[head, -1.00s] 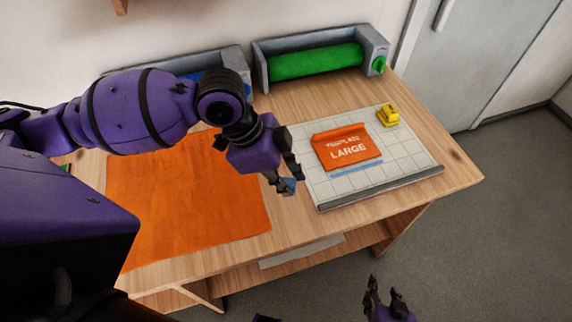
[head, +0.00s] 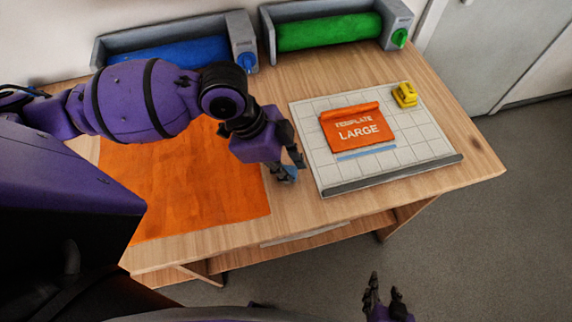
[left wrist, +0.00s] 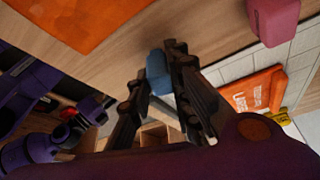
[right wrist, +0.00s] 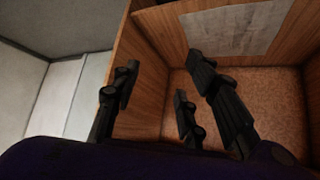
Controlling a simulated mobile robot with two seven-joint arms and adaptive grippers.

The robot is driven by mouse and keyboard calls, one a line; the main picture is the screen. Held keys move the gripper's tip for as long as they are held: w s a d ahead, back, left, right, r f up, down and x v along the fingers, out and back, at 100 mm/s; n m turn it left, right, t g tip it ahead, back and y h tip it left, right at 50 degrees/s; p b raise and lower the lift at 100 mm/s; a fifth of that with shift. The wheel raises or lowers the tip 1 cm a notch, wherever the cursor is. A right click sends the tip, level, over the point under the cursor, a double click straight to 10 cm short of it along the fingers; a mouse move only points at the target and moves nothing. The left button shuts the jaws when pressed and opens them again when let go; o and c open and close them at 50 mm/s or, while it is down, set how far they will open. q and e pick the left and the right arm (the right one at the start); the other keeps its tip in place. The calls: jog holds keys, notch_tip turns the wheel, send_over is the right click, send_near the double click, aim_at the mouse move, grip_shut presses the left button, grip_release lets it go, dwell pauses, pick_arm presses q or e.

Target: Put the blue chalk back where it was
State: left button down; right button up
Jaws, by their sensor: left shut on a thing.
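The blue chalk (head: 290,172) is between the fingers of my left gripper (head: 287,170), which is shut on it. They are over the bare wood between the orange cloth (head: 180,190) and the gridded cutting mat (head: 310,130). In the left wrist view the chalk (left wrist: 158,68) shows at the fingertips, with the wooden tabletop behind it. I cannot tell whether it touches the table. My right gripper (head: 383,290) is low in front of the table; in the right wrist view (right wrist: 162,65) its fingers are apart and empty.
An orange "TEMPLATE LARGE" piece (head: 358,128), a blue line (head: 366,153) and a yellow item (head: 405,95) are on the mat. Blue (head: 170,55) and green (head: 330,32) rolls stand behind. A pink block (left wrist: 275,18) shows in the left wrist view. An open shelf (right wrist: 270,95) faces my right gripper.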

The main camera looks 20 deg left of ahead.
pick_arm(q)
jog(key=c, duration=1.8)
grip_release()
jog(key=shift+o, duration=0.9)
jog(key=shift+s, duration=0.15)
jog(key=shift+a+r, duration=0.15)
jog(key=shift+r, duration=0.4)
jog(key=w+p+v, duration=0.1)
jog(key=v, duration=1)
jog(key=shift+s+r, duration=0.15)
jog(key=shift+s, duration=0.35)
